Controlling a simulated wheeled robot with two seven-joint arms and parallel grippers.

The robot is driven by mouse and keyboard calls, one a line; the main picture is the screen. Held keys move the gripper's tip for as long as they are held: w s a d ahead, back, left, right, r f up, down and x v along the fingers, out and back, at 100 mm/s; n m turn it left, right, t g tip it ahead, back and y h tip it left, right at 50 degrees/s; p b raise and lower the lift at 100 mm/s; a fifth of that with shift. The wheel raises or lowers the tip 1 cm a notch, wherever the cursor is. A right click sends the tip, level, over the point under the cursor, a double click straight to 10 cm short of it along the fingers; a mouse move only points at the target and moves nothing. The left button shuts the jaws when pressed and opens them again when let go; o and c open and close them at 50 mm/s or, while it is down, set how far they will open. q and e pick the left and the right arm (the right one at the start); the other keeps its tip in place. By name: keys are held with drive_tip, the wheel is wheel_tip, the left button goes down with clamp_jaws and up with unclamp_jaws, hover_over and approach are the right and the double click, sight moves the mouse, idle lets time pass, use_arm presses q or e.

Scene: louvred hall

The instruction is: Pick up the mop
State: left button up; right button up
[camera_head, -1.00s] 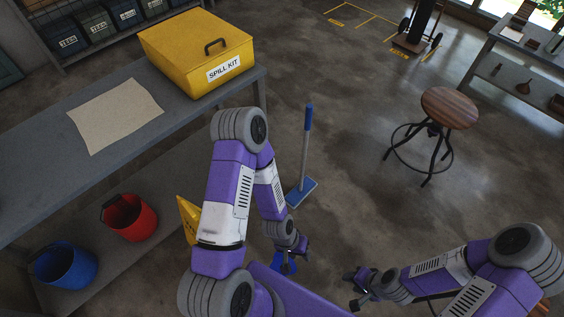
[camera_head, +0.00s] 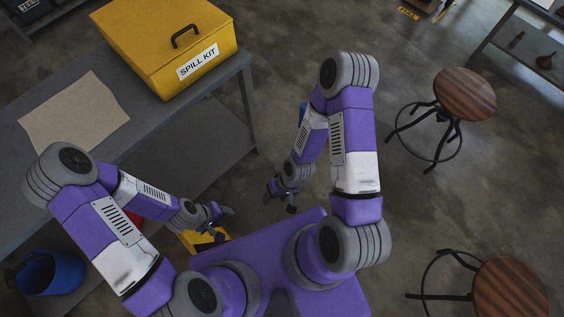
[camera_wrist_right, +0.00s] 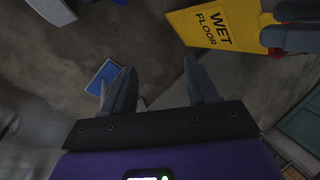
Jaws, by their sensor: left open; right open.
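The mop has a blue flat head and a blue-gripped handle. In the head view my right arm hides most of it; a bit of its blue grip (camera_head: 303,112) shows beside the arm. In the right wrist view the mop's blue head (camera_wrist_right: 103,74) lies on the floor, just left of my left-hand finger in the picture, partly covered by it. My right gripper (camera_head: 280,196) is open and empty, over the floor; its two fingers (camera_wrist_right: 158,68) are apart. My left gripper (camera_head: 226,219) is open, to the left, above a yellow sign.
A grey workbench (camera_head: 150,141) with a yellow spill kit box (camera_head: 165,45) is at left; a blue bucket (camera_head: 50,273) is below. Stools (camera_head: 464,94) (camera_head: 512,287) stand at right.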

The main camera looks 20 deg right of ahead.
drive_tip(key=s+d+f+n+g+h, duration=0.55)
drive_tip(key=s+d+n+h, duration=0.3)
drive_tip(key=n, duration=0.25)
drive_tip(key=w+d+r+n+t+h, duration=0.2)
drive_tip(key=w+d+n+t+h, duration=0.1)
drive_tip(key=w+d+n+h, duration=0.5)
drive_tip(key=w+a+r+n+t+h, duration=0.1)
drive_tip(key=w+r+n+t, duration=0.3)
drive_tip(key=w+t, duration=0.4)
drive_tip(key=w+a+r+n+t+h, duration=0.1)
drive_tip(key=w+r+n+t, duration=0.25)
drive_tip(key=w+t, duration=0.5)
drive_tip(key=shift+n+g+y, duration=0.25)
drive_tip(key=shift+n+g, duration=0.2)
drive_tip(key=shift+g, duration=0.45)
drive_tip(key=x, duration=0.2)
drive_tip(key=b+x, duration=0.1)
drive_tip(key=x, duration=0.1)
drive_tip(key=w+a+b+x, duration=0.1)
drive_tip(key=x, duration=0.2)
drive_tip(key=shift+f, duration=0.4)
drive_tip(key=shift+w+d+r, duration=0.1)
drive_tip(key=shift+w+d, duration=0.15)
drive_tip(key=shift+w, duration=0.05)
use_arm(q)
drive_tip(key=f, duration=0.3)
drive_tip(key=shift+s+a, duration=0.1)
drive_tip(key=shift+s, duration=0.1)
